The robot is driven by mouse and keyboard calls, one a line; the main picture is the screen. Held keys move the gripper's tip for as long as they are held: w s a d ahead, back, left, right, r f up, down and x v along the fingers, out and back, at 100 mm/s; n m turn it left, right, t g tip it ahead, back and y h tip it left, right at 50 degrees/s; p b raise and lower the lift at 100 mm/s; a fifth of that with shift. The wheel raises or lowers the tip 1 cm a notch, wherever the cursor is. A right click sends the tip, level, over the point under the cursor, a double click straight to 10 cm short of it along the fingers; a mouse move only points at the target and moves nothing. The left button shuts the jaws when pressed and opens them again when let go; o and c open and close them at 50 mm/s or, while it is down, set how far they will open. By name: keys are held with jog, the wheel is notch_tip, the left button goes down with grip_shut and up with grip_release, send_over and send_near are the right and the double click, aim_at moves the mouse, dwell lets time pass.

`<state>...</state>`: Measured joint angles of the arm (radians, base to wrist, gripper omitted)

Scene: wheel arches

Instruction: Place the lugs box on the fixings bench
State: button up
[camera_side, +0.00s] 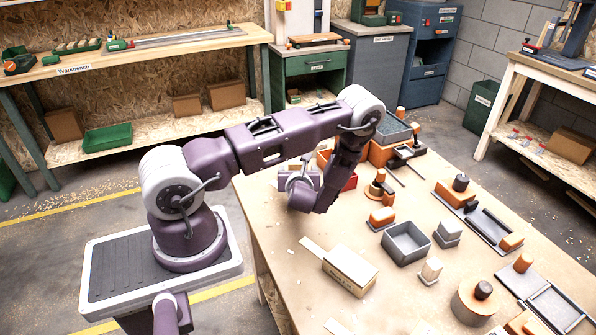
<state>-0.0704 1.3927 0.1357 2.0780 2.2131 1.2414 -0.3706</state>
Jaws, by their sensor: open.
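No label reading "lugs" or "fixings" is legible, so I cannot tell which box or bench is meant. On the large tan table (290,262) stand a cream closed box (350,268), a grey open-topped box (406,243) and a red bin (350,181) partly hidden behind my arm. My gripper (298,182) hangs low over the table's left part, left of the red bin. It is open, though its fingers are small and partly hidden by my wrist. I see nothing held in it.
A bench labelled Workbench (150,48) stands at the back left. A green cabinet (312,64) and grey cabinet (378,60) stand behind the table. Another wooden bench (555,72) is at right. Orange and grey parts crowd the table's right side; its front left is mostly clear.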

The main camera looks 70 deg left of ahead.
jog(key=shift+r, duration=0.1)
jog(key=v, duration=1.2)
jog(key=shift+w, duration=0.1)
jog(key=s+d+r+n+g+h, duration=0.1)
jog(key=s+r+n+g, duration=0.35)
jog(key=r+n, duration=0.35)
jog(key=s+d+r+n+g, duration=0.25)
jog(key=s+r+n, duration=0.35)
jog(key=r, duration=0.3)
jog(key=s+d+r+n+t+h, duration=0.1)
jog(key=d+r+n+t+h, duration=0.2)
jog(key=d, duration=0.6)
jog(key=s+d+r+n+t+h, duration=0.2)
jog(key=d+r+n+t+h, duration=0.2)
jog(key=d+r+h, duration=0.3)
jog(key=d+n+h, duration=0.1)
jog(key=d, duration=0.2)
jog(key=shift+n, duration=0.3)
